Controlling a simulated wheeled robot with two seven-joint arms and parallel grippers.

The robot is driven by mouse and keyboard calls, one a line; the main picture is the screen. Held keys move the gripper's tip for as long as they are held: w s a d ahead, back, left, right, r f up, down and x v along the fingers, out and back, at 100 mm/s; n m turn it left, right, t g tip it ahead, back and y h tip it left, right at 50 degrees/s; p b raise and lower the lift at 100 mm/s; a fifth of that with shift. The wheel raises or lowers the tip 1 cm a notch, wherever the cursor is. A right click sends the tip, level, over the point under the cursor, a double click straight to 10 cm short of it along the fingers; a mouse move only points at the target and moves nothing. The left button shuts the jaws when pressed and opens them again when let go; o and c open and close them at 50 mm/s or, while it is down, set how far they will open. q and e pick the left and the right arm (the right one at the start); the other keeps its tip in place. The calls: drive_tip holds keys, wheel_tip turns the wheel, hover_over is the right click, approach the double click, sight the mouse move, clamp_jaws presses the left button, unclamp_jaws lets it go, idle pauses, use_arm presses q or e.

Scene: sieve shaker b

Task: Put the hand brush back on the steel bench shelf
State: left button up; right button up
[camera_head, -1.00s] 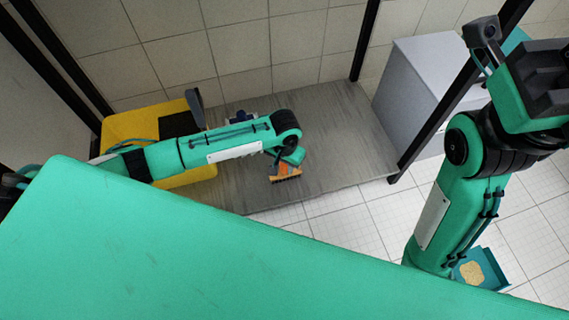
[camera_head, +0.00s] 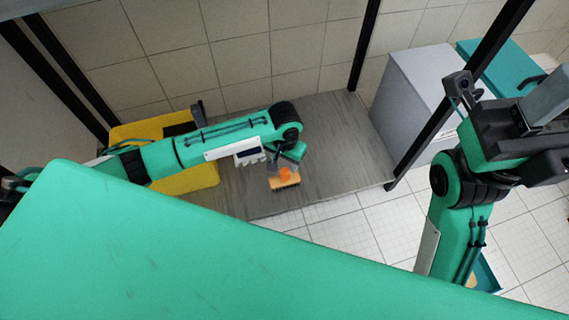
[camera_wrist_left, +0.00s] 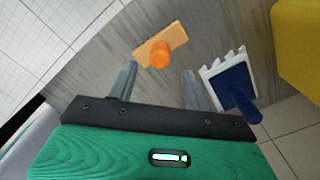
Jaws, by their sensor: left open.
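The hand brush (camera_head: 284,180), with a pale wooden block and an orange knob handle, lies near the front edge of a grey wood-grained shelf (camera_head: 342,150). It also shows in the left wrist view (camera_wrist_left: 160,47), knob towards the camera. My left gripper (camera_wrist_left: 160,75) is open, its two fingers apart, with the brush just past the fingertips and not clamped. In the head view the left gripper (camera_head: 288,163) is close over the brush.
A blue scraper with a white toothed edge (camera_wrist_left: 232,80) lies beside the left gripper. A yellow item (camera_head: 190,179) is at the shelf's left. Black posts (camera_head: 364,48) and a grey box (camera_head: 415,95) bound the right. The shelf's right half is clear.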

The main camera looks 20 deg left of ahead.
use_arm(q)
drive_tip(key=shift+r+p, duration=0.8)
drive_tip(key=shift+r, duration=1.35)
